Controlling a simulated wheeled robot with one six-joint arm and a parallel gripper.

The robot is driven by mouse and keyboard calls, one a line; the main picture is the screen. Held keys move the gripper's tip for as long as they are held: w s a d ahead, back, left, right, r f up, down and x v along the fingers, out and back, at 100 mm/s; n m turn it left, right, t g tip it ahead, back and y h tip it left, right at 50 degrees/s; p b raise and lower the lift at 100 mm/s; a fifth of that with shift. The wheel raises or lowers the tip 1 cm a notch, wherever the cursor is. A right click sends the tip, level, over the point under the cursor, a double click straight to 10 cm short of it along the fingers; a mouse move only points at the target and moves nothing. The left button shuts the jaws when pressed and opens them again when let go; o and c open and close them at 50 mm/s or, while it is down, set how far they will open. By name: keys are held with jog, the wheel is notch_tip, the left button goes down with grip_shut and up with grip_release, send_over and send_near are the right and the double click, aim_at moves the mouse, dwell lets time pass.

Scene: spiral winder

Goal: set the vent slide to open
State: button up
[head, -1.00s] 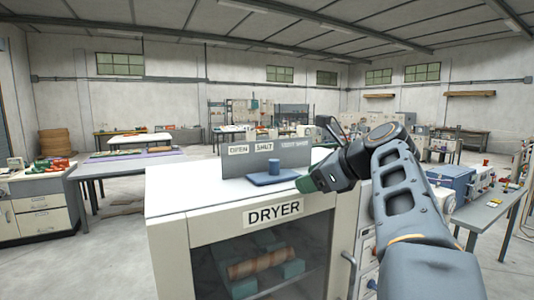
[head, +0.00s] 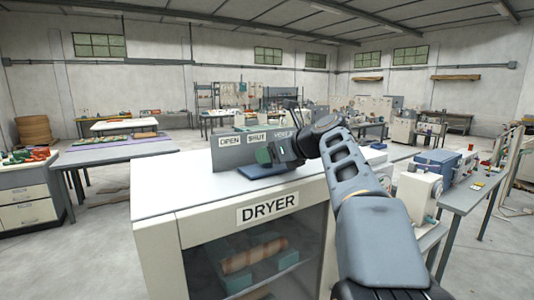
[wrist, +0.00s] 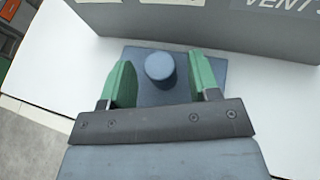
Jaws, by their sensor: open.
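The vent slide is a flat blue plate (head: 262,172) on the white dryer top, in front of a grey upright panel (head: 228,160). Its round blue knob (wrist: 159,66) stands up from the plate in the wrist view. The panel has an OPEN label (head: 230,141) at left and a SHUT label (head: 257,138) to its right. The plate lies nearer the SHUT label. My gripper (wrist: 160,84) is open, its green fingers on either side of the knob with gaps showing. In the head view my gripper (head: 268,155) hides the knob.
The dryer (head: 267,208) has a glass front with rolls inside. The white top (head: 170,188) is clear left of the plate. A table (head: 110,157) stands at the left, and a bench with machines (head: 470,185) at the right.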

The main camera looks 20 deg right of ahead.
jog(key=shift+x, duration=0.85)
jog(key=shift+c, duration=0.3)
grip_shut()
